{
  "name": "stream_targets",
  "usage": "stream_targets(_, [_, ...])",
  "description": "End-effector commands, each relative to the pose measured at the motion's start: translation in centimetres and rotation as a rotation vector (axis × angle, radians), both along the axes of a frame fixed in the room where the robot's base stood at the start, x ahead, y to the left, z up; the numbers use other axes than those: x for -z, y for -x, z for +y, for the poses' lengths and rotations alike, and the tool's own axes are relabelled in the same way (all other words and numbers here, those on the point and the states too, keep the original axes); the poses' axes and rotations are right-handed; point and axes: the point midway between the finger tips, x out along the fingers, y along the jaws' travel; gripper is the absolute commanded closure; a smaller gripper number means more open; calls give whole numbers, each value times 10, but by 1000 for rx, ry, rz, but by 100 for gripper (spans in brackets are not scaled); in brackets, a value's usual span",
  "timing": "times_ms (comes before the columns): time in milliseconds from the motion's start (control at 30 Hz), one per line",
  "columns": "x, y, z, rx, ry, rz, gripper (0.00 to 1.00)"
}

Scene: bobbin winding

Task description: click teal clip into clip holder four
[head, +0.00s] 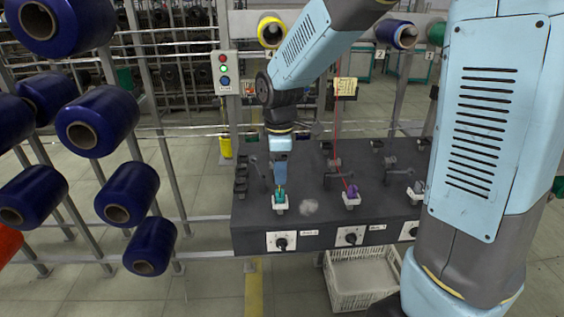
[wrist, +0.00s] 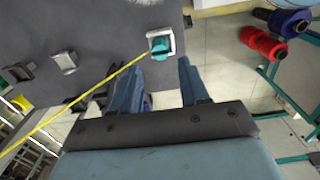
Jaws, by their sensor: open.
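The teal clip (head: 280,194) sits in the leftmost white clip holder (head: 280,209) on the dark machine top. In the wrist view the teal clip (wrist: 160,47) lies within the white holder frame (wrist: 150,34), with a yellow thread (wrist: 85,93) running from it to the lower left. My gripper (head: 280,181) points down just above the clip. In the wrist view its two fingers (wrist: 158,68) are apart, with the clip in front of the gap and nothing between them. I cannot tell how deep the clip is seated.
A purple clip (head: 352,191) stands in the middle holder, with a red thread above it. Knobs (head: 281,243) line the machine front. A fluffy grey patch (head: 309,207) lies beside the teal clip. Blue bobbins (head: 97,122) hang at left. A white crate (head: 362,280) is below.

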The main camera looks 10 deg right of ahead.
Motion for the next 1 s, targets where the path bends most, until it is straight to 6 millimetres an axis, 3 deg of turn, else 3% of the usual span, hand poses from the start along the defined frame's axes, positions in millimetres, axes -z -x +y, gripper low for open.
stream_targets(500, [52, 0, 0, 0, 1, 0, 55])
stream_targets(1000, [65, 0, 0, 1, -1, -2, 55])
